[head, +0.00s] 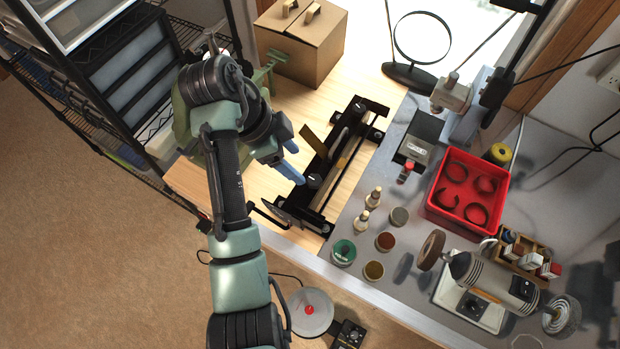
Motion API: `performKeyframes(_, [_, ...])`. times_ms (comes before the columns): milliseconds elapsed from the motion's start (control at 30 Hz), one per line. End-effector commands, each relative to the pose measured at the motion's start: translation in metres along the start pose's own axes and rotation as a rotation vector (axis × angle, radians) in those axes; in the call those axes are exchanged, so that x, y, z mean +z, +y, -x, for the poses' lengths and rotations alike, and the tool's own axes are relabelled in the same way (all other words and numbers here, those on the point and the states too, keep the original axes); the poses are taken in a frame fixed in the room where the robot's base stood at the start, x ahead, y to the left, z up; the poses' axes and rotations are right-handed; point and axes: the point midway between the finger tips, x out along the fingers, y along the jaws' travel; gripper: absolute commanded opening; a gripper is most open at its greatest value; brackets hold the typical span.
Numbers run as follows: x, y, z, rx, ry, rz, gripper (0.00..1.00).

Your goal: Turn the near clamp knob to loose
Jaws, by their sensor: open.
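A black clamp fixture (326,160) with a long light bar lies across the wooden bench top. A dark round knob (314,181) with a small pale mark stands near the fixture's near end. Another dark knob (360,106) stands toward its far end. My gripper (295,160), with blue fingertips, is open and empty just left of and above the near knob in the picture, apart from it. The knob's exact setting is too small to read. My arm comes up from the bottom and hides part of the bench's left side.
A tan flap (314,139) stands on the fixture's left side, close to my gripper. A cardboard box (301,45) stands behind. Small bottles (373,197) and round tins (385,241) stand to the right, before a red tray (446,200). A wire rack (60,100) borders the left.

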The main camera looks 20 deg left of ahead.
Motion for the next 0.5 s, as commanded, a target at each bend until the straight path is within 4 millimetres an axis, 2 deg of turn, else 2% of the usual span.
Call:
performKeyframes(33, [0.002, 0.0, -0.015, 0.001, 0.0, -0.003, 0.68])
performKeyframes(100, [0.002, 0.0, -0.026, 0.0, 0.0, -0.003, 0.68])
performKeyframes(500, [0.0, 0.001, -0.076, 0.001, -0.001, 0.0, 0.68])
